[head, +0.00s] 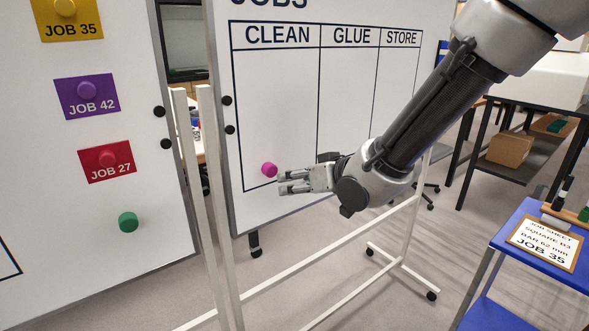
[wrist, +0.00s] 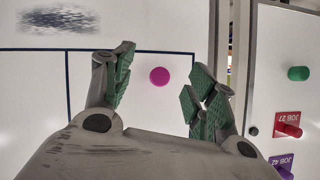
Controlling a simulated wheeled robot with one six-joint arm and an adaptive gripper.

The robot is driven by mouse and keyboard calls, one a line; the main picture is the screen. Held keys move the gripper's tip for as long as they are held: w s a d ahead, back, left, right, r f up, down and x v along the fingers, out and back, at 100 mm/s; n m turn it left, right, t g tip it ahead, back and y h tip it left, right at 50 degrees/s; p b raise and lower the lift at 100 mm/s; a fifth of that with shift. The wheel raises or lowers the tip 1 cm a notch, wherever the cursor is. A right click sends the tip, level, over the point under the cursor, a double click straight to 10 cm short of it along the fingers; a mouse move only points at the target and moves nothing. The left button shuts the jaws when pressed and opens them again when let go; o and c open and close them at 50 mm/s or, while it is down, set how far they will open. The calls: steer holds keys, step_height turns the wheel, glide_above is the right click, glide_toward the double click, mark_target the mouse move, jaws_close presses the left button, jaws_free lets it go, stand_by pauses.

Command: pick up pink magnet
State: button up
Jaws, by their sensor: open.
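The pink magnet (head: 269,170) is a small round knob on the whiteboard (head: 285,120), low in the CLEAN column near its left edge. My gripper (head: 281,182) is beside it in the head view, with its fingertips close to the magnet. In the wrist view the pink magnet (wrist: 159,76) shows between and beyond the two green-padded fingers, and my gripper (wrist: 160,75) is open and empty. I see no contact between fingers and magnet.
A second board on the left holds a yellow, a purple (head: 87,96) and a red job card (head: 107,160) and a green magnet (head: 128,222). White stand posts (head: 212,200) stand between the boards. A blue cart (head: 540,235) with a job sheet is at right.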

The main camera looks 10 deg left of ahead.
mark_target(273, 171)
steer(key=shift+m+t+y, duration=0.3)
steer(key=shift+t+y, duration=0.1)
steer(key=shift+y, duration=0.2)
steer(key=w+a, duration=0.1)
steer(key=a, duration=0.1)
steer(key=w+a, duration=0.3)
steer(key=a, duration=0.2)
steer(key=shift+w+f, duration=0.1)
steer(key=shift+w, duration=0.25)
steer(key=c, duration=1)
